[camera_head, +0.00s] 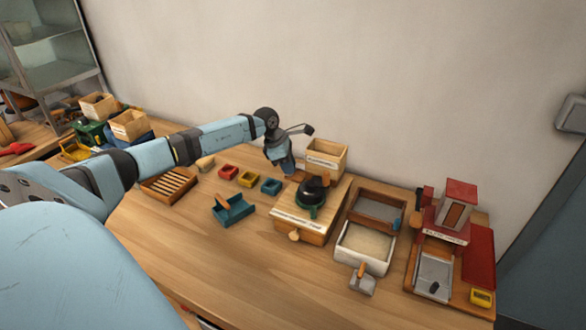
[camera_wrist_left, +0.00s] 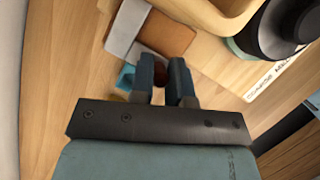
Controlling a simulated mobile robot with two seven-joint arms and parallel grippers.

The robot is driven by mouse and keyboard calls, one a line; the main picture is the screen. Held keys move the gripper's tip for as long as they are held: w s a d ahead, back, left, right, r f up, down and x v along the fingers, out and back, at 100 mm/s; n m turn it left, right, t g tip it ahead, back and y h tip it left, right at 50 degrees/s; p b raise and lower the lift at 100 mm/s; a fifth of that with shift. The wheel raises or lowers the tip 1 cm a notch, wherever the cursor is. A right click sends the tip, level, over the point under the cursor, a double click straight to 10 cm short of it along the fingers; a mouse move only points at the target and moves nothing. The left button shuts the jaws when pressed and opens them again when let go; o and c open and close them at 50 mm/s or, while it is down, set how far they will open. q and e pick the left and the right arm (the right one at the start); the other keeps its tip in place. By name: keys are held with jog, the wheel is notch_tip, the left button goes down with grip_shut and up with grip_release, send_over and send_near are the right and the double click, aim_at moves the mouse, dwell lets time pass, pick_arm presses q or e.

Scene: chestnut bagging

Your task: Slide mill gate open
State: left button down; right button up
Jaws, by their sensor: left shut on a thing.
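The mill is a pale wooden box (camera_head: 311,209) with a drawer, a dark dome with a green base (camera_head: 312,190) and a square wooden hopper (camera_head: 327,155) behind. In the left wrist view the dark dome (camera_wrist_left: 275,30) is at upper right. My left gripper (camera_head: 288,170) is at the mill's left rear, beside the hopper. It is shut on a small dark red-brown knob (camera_wrist_left: 152,67), mostly hidden by the fingers. A brown slab (camera_wrist_left: 168,38) and a grey strip (camera_wrist_left: 127,27), perhaps parts of the gate, lie just beyond the fingertips. My right gripper is out of view.
Small red (camera_head: 228,172), yellow and blue trays, a teal tray (camera_head: 233,209) and a slatted wooden rack (camera_head: 168,185) are left of the mill. A white-framed tray (camera_head: 364,247) and a red machine (camera_head: 452,212) stand right. The front left table is clear.

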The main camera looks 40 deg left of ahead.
pick_arm(q)
jog(key=c, duration=1.1)
grip_release()
jog(key=shift+s+a, duration=0.1)
jog(key=shift+a, duration=0.1)
jog(key=shift+r, duration=0.1)
jog(key=b+v, duration=0.2)
jog(key=v, duration=1.1)
jog(key=shift+r, duration=0.4)
